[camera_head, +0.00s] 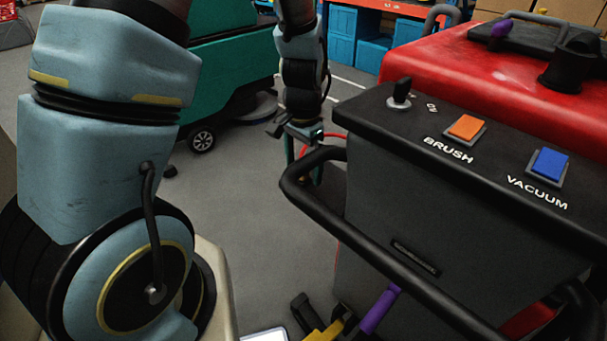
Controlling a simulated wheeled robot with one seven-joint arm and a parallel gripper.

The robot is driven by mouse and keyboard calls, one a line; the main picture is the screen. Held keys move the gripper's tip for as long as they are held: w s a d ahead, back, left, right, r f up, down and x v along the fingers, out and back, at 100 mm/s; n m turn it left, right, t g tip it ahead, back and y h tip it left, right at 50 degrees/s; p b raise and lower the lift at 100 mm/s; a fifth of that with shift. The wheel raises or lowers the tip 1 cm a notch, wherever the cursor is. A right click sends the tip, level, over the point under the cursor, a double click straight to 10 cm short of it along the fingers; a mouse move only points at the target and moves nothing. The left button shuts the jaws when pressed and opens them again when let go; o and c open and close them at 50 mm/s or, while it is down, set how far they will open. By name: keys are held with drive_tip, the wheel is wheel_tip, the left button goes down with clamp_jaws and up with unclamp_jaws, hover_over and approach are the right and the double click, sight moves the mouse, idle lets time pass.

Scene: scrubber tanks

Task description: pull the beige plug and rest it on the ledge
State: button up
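I cannot make out the beige plug in this view, nor a ledge that I can name with certainty. My gripper (304,160) hangs down at the end of my arm, just left of the red and dark grey scrubber (400,200). Its lower part is partly covered by the scrubber's black handlebar. The fingers are small and dark, and I cannot tell whether they are apart or hold anything. A thin red cable or hose (325,136) curves beside the gripper.
The scrubber's panel has a key switch (400,93), an orange brush switch (466,127) and a blue vacuum switch (549,166). The black handlebar (330,222) sticks out toward me. A purple handle (380,309) is below. A teal machine (222,70) stands behind; grey floor (240,190) is clear between.

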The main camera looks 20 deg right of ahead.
wheel_tip(320, 180, up, 9)
drive_tip(key=shift+b, duration=0.4)
drive_tip(key=shift+r, duration=0.1)
drive_tip(key=shift+c, duration=0.2)
drive_tip(key=shift+a, duration=0.2)
drive_tip(key=shift+c, duration=0.8)
drive_tip(key=a+n, duration=0.2)
drive_tip(key=a, duration=0.2)
drive_tip(key=w+a+n, duration=0.1)
drive_tip(key=a, duration=0.2)
drive_tip(key=a+r+n, duration=0.1)
drive_tip(key=a+n, duration=0.1)
drive_tip(key=a, duration=0.2)
drive_tip(key=shift+w+a+n+t, duration=0.3)
drive_tip(key=shift+w+a, duration=0.05)
drive_tip(key=shift+w, duration=0.05)
drive_tip(key=c, duration=0.4)
drive_tip(key=s+a+n, duration=0.1)
drive_tip(key=a+n, duration=0.1)
drive_tip(key=a, duration=0.1)
drive_tip(key=a+n, duration=0.2)
drive_tip(key=a, duration=0.2)
drive_tip(key=s+a+n+t, duration=0.1)
drive_tip(key=a, duration=0.3)
drive_tip(key=shift+s+r+n, duration=0.2)
drive_tip(key=shift+s+n, duration=0.1)
drive_tip(key=shift+n, duration=0.1)
drive_tip(key=shift+c, duration=0.4)
